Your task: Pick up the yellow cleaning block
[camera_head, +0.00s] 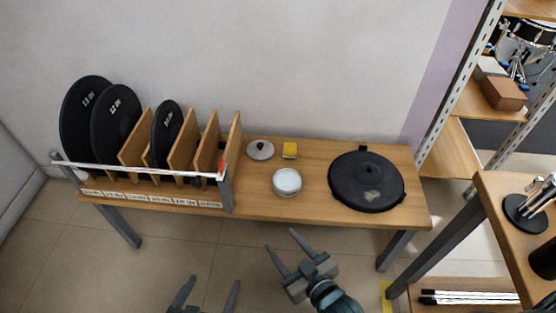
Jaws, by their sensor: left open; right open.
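The yellow cleaning block (289,150) is small and lies on the wooden bench top (318,210), toward the wall. It sits between a grey lid with a dark knob (260,149) and a black round pad (366,181). My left gripper (211,284) is at the bottom edge, low in front of the bench, with its fingers apart and empty. My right gripper (281,241) is in front of the bench's front edge, fingers spread and pointing toward the bench, empty. Both grippers are well apart from the block.
A white round container (287,182) stands in front of the block. A wooden rack (183,150) with several black discs fills the bench's left part. A second table (505,220) stands at the right, with shelves behind it. Bare bench top lies around the container.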

